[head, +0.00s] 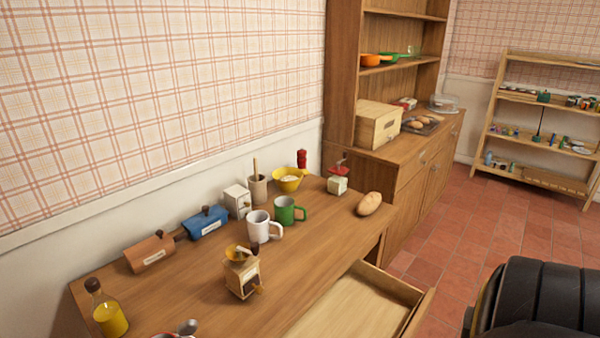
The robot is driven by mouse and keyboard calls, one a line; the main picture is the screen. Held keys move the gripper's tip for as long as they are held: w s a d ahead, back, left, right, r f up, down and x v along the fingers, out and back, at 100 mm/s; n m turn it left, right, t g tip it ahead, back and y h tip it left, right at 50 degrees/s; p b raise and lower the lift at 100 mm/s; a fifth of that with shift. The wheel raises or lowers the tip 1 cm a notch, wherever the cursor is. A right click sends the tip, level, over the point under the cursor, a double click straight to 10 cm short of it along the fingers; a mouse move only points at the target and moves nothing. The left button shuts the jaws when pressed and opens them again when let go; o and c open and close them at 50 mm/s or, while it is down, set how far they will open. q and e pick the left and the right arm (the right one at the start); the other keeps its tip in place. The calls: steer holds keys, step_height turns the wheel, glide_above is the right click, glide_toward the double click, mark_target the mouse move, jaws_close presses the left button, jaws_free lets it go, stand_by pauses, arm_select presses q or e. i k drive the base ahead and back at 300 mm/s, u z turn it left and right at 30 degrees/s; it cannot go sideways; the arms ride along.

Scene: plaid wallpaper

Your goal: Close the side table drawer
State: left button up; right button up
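The wooden side table (200,290) stands against the plaid wall and fills the lower left of the head view. Its drawer (355,305) is pulled out on the right, toward the red tile floor. The part of the drawer inside that shows looks empty. The drawer's front panel (421,314) is seen from above, and its near part is cut off by the bottom edge. A black rounded part of my own body shows at the lower right, apart from the drawer in the picture. Neither gripper is in view.
On the tabletop stand a wooden grinder (242,275), a white mug (262,228), a green mug (288,211), a bread roll (369,204) and an oil bottle (107,312). A wooden cabinet (412,190) adjoins behind. A shelf rack (540,135) stands far right. Tile floor (490,225) between is clear.

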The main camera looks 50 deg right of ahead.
mark_target(366, 301)
steer(key=z, duration=0.45)
steer(key=k, duration=1.1)
steer(key=z, duration=0.75)
steer(key=i, duration=0.95)
steer(key=z, duration=0.9)
steer(key=i, duration=0.45)
steer(key=u, duration=0.3)
